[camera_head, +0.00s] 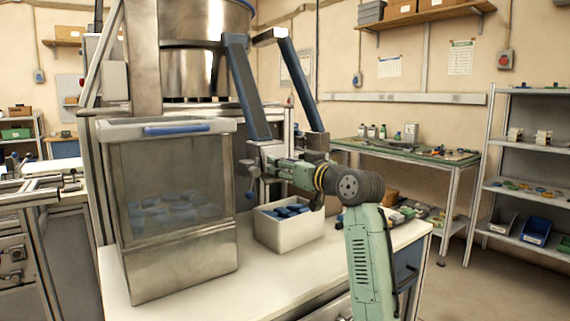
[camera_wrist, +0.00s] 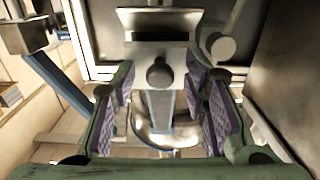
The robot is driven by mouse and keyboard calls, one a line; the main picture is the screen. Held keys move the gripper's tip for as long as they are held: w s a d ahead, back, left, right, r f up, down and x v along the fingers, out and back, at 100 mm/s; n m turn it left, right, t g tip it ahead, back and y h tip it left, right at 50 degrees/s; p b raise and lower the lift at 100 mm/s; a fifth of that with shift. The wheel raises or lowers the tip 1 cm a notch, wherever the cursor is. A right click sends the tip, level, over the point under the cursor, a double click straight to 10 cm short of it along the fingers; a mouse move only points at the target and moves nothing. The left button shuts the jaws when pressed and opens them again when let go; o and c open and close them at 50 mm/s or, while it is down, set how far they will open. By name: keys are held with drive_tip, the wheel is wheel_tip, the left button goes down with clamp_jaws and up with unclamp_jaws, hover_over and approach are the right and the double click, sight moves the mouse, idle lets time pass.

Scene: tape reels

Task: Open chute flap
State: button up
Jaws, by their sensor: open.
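The grey metal chute end (camera_head: 267,149) hangs below the blue-sided chute, above the white bin. In the wrist view, a metal piece (camera_wrist: 158,52) with a round knob (camera_wrist: 159,73) faces me; I take it for the flap and its handle, though I cannot tell the flap's edges. My gripper (camera_head: 268,169) is at the chute end in the head view. In the wrist view my gripper (camera_wrist: 163,108) is open, its purple pads on either side of the knob and apart from it. My fingers and the chute partly hide the flap in the head view.
A white bin (camera_head: 288,236) with blue pieces stands on the white counter (camera_head: 180,298) under the chute. A clear-fronted container (camera_head: 178,165) with blue pieces stands close to the left. A metal bowl (camera_head: 195,72) is above. A bench (camera_head: 400,150) and shelves (camera_head: 525,193) are to the right.

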drive_tip(key=shift+c, duration=0.3)
clamp_jaws()
idle(0.6)
